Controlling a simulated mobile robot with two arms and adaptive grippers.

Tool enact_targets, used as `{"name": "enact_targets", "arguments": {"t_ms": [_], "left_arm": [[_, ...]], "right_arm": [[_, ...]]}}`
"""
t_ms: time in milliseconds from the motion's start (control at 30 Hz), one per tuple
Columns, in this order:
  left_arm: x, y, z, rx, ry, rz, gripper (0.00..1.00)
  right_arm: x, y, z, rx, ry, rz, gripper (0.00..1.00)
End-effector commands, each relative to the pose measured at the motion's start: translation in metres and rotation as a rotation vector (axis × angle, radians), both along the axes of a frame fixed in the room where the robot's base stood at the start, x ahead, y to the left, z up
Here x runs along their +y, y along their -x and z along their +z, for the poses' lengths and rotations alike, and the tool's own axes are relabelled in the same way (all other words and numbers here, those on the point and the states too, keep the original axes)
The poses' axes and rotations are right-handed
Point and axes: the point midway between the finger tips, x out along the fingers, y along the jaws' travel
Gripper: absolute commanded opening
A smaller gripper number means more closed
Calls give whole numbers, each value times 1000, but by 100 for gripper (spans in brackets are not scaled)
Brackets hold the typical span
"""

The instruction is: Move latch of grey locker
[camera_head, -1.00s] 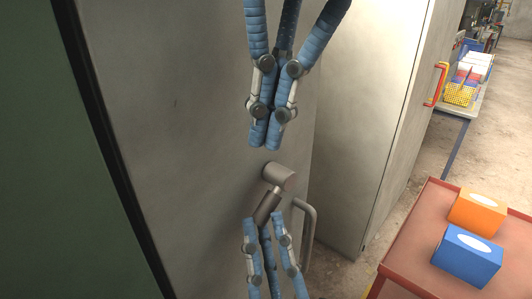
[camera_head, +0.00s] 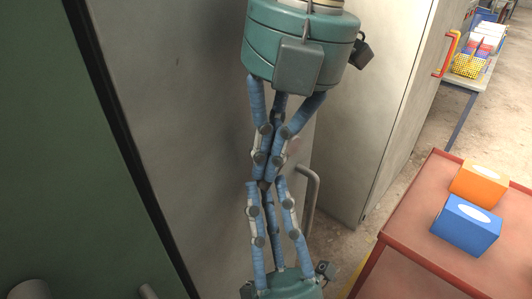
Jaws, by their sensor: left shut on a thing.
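The grey locker door (camera_head: 185,110) fills the left-centre of the view. Its latch (camera_head: 265,186) is almost wholly hidden behind my gripper fingers; only a small dark part shows between them. My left gripper (camera_head: 266,183) reaches up from the bottom and is shut on the latch lever. My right gripper (camera_head: 267,178) comes down from above in front of the door, its fingers drawn together. Its tips meet or overlap the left fingertips in the picture; I cannot tell whether they touch.
A curved grey handle (camera_head: 312,190) stands out just right of the latch. A red cart (camera_head: 400,235) at the lower right holds an orange box (camera_head: 478,184) and a blue box (camera_head: 466,224). A dark green panel (camera_head: 60,160) fills the left side.

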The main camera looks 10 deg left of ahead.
Motion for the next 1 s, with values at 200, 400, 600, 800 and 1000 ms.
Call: {"name": "enact_targets", "arguments": {"t_ms": [200,400,600,800,1000], "left_arm": [[2,0,2,-4,5,3,0],[2,0,3,-5,4,3,0],[1,1,3,-7,3,4,37],[1,1,2,-5,2,2,37],[-2,5,-5,-1,-1,1,37]], "right_arm": [[0,-1,-2,2,0,-1,0],[-2,-5,-10,1,1,-2,0],[-2,-5,-11,1,5,-2,0],[-2,-5,-11,1,3,-2,0],[-2,-5,-10,0,1,-1,0]]}}
